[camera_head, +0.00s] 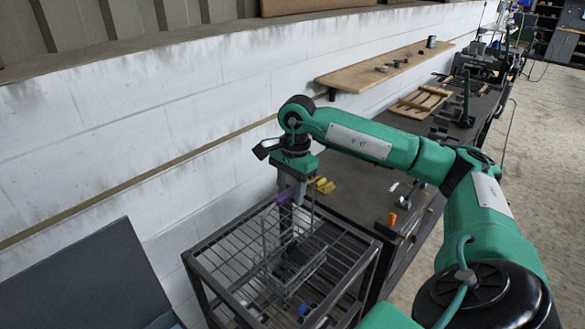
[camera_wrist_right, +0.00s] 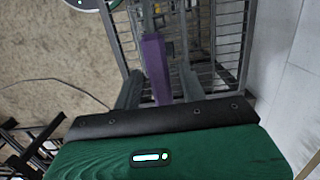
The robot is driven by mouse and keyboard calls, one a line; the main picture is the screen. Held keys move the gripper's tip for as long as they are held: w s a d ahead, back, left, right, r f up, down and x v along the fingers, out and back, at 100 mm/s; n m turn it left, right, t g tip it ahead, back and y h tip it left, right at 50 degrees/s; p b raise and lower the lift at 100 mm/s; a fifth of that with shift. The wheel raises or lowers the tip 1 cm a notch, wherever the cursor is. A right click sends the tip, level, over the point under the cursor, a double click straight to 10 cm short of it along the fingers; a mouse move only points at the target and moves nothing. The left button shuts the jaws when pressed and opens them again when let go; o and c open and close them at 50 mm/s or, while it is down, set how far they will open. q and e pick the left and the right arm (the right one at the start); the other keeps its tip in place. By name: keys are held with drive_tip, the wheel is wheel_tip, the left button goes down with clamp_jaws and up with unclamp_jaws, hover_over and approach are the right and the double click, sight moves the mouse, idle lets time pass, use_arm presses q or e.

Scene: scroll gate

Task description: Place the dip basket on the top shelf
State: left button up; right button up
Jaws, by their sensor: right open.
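The dip basket (camera_head: 291,268) is a wire basket with tall wire uprights and a purple grip (camera_head: 285,195). It sits on the wire top shelf (camera_head: 205,280) of a dark metal rack, level as far as I can see. My right gripper (camera_head: 296,197) is directly above it, pointing down and open. In the right wrist view the purple grip (camera_wrist_right: 156,68) lies between the two grey fingers (camera_wrist_right: 160,85), with a gap beside the right finger; contact with the left one is unclear. The gripper hides part of the basket's handle. My left gripper is not in view.
A white block wall (camera_head: 140,130) runs behind the rack. A dark workbench (camera_head: 360,200) with yellow and orange items adjoins its right side. A wooden wall shelf (camera_head: 375,72) holds small parts. A dark panel (camera_head: 85,280) stands at left.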

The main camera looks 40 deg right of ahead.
drive_tip(key=r+b, duration=0.1)
drive_tip(key=r, duration=0.5)
drive_tip(key=d+r+b, duration=0.1)
drive_tip(key=r, duration=0.2)
drive_tip(key=shift+d+r+b, duration=0.1)
drive_tip(key=shift+r+b, duration=0.2)
drive_tip(key=shift+d+r, duration=0.1)
drive_tip(key=shift+r, duration=0.7)
